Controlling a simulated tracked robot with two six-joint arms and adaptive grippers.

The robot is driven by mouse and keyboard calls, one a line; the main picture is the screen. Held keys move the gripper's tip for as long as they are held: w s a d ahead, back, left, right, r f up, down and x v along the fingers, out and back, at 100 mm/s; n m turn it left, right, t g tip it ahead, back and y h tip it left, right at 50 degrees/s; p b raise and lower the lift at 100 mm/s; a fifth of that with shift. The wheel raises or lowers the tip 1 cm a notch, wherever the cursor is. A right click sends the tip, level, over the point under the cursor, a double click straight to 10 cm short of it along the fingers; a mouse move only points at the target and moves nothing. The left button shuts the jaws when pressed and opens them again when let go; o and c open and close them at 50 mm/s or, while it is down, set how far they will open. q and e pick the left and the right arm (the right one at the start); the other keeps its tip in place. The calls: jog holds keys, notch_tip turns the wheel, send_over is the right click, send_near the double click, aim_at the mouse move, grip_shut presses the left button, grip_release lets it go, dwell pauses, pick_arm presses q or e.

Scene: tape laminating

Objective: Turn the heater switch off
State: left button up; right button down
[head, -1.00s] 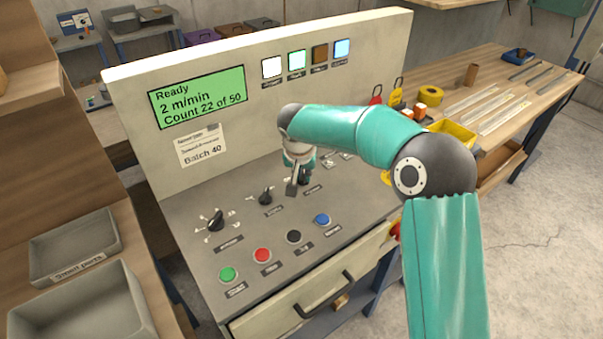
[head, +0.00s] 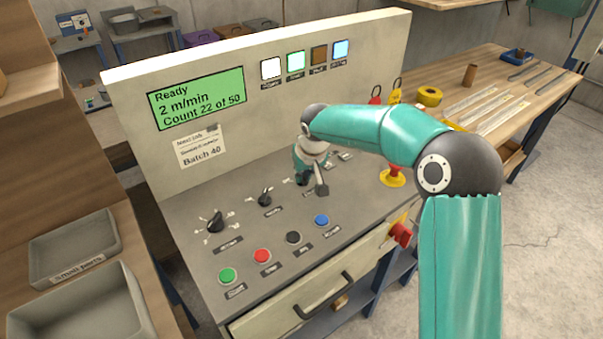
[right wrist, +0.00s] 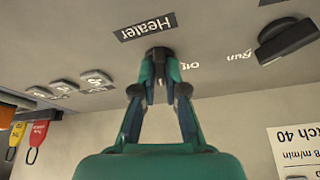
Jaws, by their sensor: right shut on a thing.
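The heater switch (right wrist: 158,53) is a small dark knob on the grey sloping panel, under the black "Heater" label (right wrist: 146,27) in the right wrist view. My right gripper (right wrist: 158,62) is shut on the knob, with a finger on each side of it. "Off" is printed just beside the knob; the fingers hide much of the knob, so its exact pointing is unclear. In the head view my right gripper (head: 303,176) reaches down onto the panel, right of two other dark knobs. My left gripper is not in view.
A rotary knob (head: 265,198) stands close left of the gripper, with a larger dial (head: 216,222) farther left. A blue button (head: 321,221) and other coloured buttons line the panel's front. The upright display board (head: 215,130) rises behind.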

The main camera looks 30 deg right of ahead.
jog(key=n+y+p, duration=0.1)
jog(key=n, duration=0.1)
jog(key=shift+d+r+n, duration=0.1)
jog(key=shift+n, duration=0.3)
jog(key=n+y+p, duration=0.1)
jog(key=n, duration=0.1)
jog(key=shift+d+n, duration=0.1)
jog(key=shift+n, duration=0.3)
jog(key=n+g+y, duration=0.1)
jog(key=n, duration=0.2)
jog(key=n+g+y+p, duration=0.1)
jog(key=n, duration=0.2)
jog(key=shift+w+d+n, duration=0.1)
jog(key=shift+n, duration=0.2)
jog(key=c, duration=1.2)
grip_release()
jog(key=shift+f, duration=0.2)
